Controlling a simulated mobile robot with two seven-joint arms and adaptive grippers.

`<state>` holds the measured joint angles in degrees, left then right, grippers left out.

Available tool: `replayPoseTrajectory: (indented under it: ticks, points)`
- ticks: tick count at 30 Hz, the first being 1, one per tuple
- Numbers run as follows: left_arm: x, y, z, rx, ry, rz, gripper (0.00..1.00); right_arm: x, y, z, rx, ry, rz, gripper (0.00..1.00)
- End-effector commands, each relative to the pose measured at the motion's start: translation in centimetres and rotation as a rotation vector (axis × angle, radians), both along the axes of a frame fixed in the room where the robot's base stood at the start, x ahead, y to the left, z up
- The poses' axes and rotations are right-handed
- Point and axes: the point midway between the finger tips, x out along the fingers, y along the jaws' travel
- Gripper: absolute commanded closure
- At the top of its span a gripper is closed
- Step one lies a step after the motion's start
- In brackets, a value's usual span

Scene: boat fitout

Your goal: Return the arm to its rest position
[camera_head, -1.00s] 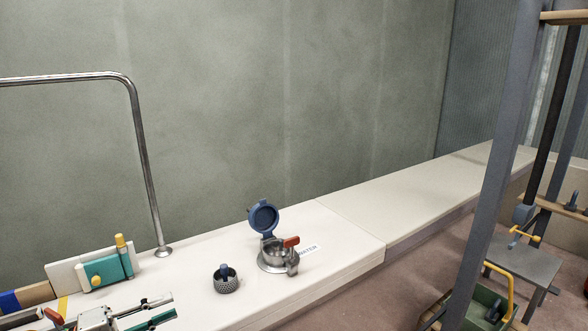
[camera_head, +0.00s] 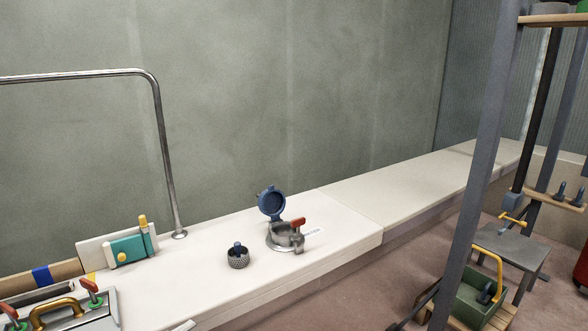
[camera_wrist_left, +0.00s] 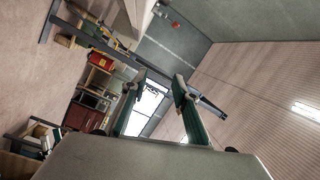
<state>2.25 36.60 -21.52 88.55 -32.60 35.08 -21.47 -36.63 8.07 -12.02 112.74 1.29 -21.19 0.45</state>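In the left wrist view my left gripper (camera_wrist_left: 160,82) shows two green-padded fingers, spread apart with nothing held between them. The wrist camera looks out across the room, away from the counter. In the head view only a small pale piece at the bottom edge may belong to my left arm; the fingers are out of that view. My right gripper is in neither view. On the counter stands a metal deck fitting (camera_head: 285,237) with its blue round cap (camera_head: 271,203) tilted up and a red lever (camera_head: 298,222). A dark knurled cup (camera_head: 238,258) with a blue knob stands beside it.
A white counter (camera_head: 345,215) runs along the grey wall. A bent metal rail (camera_head: 165,150) rises from it. A teal block (camera_head: 130,248) and a brass-handled panel (camera_head: 60,308) are at left. A grey shelf post (camera_head: 475,170) and a green crate (camera_head: 480,300) are at right.

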Motion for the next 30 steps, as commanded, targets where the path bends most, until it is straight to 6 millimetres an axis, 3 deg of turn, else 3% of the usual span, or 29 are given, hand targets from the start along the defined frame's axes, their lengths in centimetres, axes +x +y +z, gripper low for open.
replayPoseTrajectory:
  ticks: [5,12,18,22,30]
  points:
    - [-4.8,-2.8,-5.5,-0.223,0.268,0.198,0.71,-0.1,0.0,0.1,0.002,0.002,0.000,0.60]
    - [-14.6,-4.3,-13.6,-0.503,0.729,0.522,0.71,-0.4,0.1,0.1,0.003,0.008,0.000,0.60]
    - [-21.5,-4.9,-17.2,-0.625,0.983,0.692,0.71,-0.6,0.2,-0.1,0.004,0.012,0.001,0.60]
    - [-23.2,-5.1,-17.9,-0.649,1.043,0.731,0.71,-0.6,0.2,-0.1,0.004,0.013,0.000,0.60]
    - [-23.4,-5.1,-18.0,-0.649,1.049,0.734,0.71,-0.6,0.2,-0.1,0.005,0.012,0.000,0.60]
